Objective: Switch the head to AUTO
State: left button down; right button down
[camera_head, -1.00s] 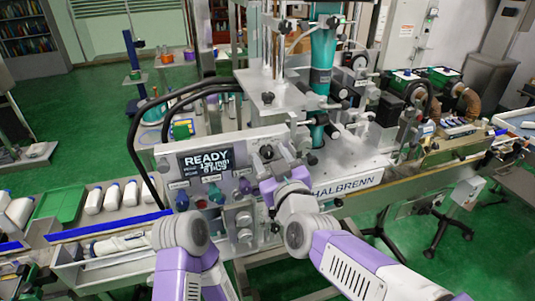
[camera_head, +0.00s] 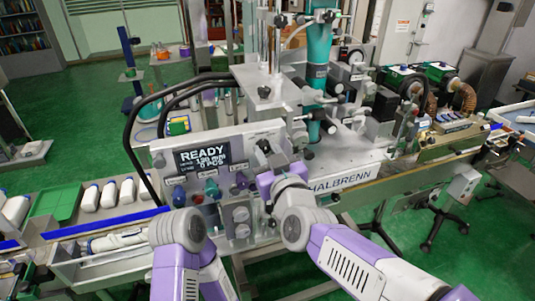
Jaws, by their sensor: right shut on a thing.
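The machine's control panel (camera_head: 165,158) faces me, with a dark screen (camera_head: 203,158) reading READY.
The machine's teal column (camera_head: 318,60) and a grey block stand just behind the panel. White bottles (camera_head: 110,194) lie at the left by a green tray (camera_head: 58,203). A conveyor (camera_head: 385,187) runs to the right. Black hoses arch over the panel's left side.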

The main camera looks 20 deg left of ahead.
jog(key=m+b, duration=0.1)
jog(key=m, duration=0.3)
jog(key=shift+m, duration=0.4)
jog(key=shift+m+b, duration=0.7)
jog(key=shift+m, duration=0.8)
jog(key=c, duration=0.9)
grip_release()
jog(key=v, duration=0.7)
jog(key=shift+s+d+p, duration=0.2)
jog(key=shift+s+p, duration=0.05)
jog(key=shift+p, duration=0.1)
